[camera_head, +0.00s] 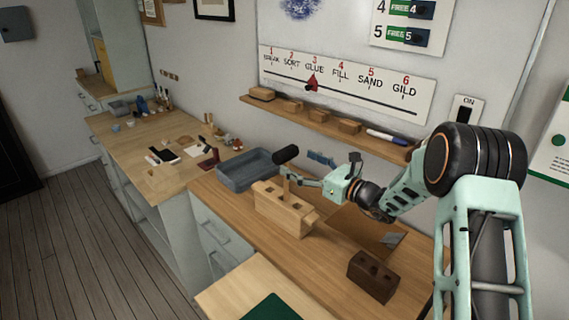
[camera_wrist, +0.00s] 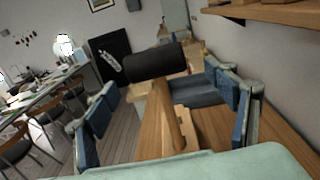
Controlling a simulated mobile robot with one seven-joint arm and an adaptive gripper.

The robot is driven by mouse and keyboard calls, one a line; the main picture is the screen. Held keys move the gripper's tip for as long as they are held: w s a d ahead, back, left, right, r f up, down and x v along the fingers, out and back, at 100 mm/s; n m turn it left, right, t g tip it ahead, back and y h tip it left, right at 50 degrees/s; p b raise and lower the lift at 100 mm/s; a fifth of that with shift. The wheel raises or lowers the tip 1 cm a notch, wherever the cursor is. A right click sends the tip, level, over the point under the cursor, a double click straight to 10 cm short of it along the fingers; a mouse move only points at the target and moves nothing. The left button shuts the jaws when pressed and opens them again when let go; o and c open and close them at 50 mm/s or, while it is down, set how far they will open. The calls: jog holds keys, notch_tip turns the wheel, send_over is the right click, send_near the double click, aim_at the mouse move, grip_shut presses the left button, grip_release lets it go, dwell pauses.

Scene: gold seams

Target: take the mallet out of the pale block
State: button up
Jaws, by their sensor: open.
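The mallet has a black, barrel-shaped head (camera_head: 286,155) and a wooden handle. It stands up from the pale block (camera_head: 283,212), which has openings in its top and sides and rests on the wooden bench. In the wrist view the mallet head (camera_wrist: 155,62) is above and the handle runs down between my fingers. My gripper (camera_head: 303,172) is open just below the mallet head, with blue-padded fingers on either side of the handle. It also shows in the wrist view (camera_wrist: 168,108). I cannot tell whether any pad touches the handle. The handle's lower end is hidden.
A grey-blue tray (camera_head: 245,170) lies left of the block, near the wall. A dark brown block with holes (camera_head: 373,276) stands at the front right. A wall shelf (camera_head: 330,127) with small wooden blocks and a marker runs behind my arm. The left bench holds several small items.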

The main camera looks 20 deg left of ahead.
aim_at(287, 158)
jog(key=p+x, duration=0.1)
jog(key=x, duration=0.4)
jog(key=shift+s+f+p, duration=0.1)
jog(key=shift+s+p, duration=0.1)
jog(key=shift+p, duration=0.15)
jog(key=shift+w+a+f, duration=0.1)
jog(key=shift+w+a, duration=0.15)
jog(key=shift+a, duration=0.1)
jog(key=c, duration=1.4)
jog(key=shift+c, duration=0.2)
